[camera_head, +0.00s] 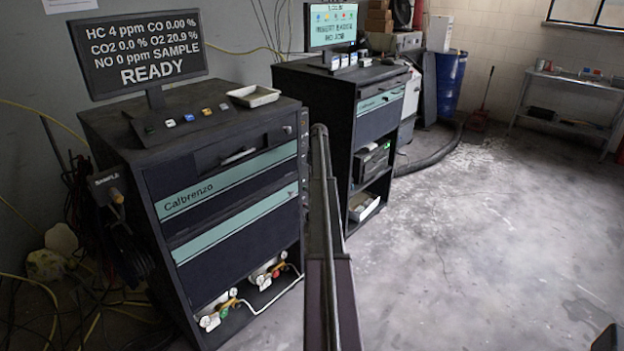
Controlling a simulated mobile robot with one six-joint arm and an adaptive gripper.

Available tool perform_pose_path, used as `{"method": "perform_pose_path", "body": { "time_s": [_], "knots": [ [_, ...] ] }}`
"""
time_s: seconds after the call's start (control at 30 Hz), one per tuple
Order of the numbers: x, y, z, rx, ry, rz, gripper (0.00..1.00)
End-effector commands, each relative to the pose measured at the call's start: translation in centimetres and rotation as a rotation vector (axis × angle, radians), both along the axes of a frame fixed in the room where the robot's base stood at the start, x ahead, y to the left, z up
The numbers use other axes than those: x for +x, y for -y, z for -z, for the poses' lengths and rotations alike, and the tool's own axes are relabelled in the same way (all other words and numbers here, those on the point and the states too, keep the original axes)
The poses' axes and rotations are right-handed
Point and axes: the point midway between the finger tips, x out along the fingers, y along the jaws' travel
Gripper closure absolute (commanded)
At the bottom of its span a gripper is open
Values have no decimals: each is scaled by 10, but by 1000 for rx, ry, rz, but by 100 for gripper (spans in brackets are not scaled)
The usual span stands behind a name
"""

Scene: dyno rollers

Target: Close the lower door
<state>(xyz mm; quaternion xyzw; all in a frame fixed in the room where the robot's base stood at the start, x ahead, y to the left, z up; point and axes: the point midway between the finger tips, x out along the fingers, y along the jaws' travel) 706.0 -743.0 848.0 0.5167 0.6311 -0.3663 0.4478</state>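A tall, narrow dark panel with a long bar along it (342,300) stands in front of the gap between the two cabinets, seen nearly edge-on. It looks like the lower door swung open, but I cannot see its hinge. The right cabinet (338,95) has an open lower compartment with a dark device and a light tray on its shelves. A small black shape (610,338) at the bottom right corner may be part of my gripper. It is cut off by the frame, stands well apart from the panel, and its fingers cannot be made out.
The left Calbrenzo cabinet (236,215) carries a monitor (138,52) and has gauges and hoses in its open bottom. A blue barrel (449,80) and a metal shelf table (570,100) stand at the back. The grey floor (480,240) on the right is clear.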

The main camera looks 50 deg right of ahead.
Motion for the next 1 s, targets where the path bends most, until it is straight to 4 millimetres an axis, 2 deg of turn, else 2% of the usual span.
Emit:
{"method": "perform_pose_path", "body": {
  "time_s": [0.1,0.43,1.0],
  "knots": [
    [4,0,-14,0,0,-1,100],
    [13,0,-37,0,0,-1,100],
    [17,-1,-43,0,0,-2,100]
  ]
}}
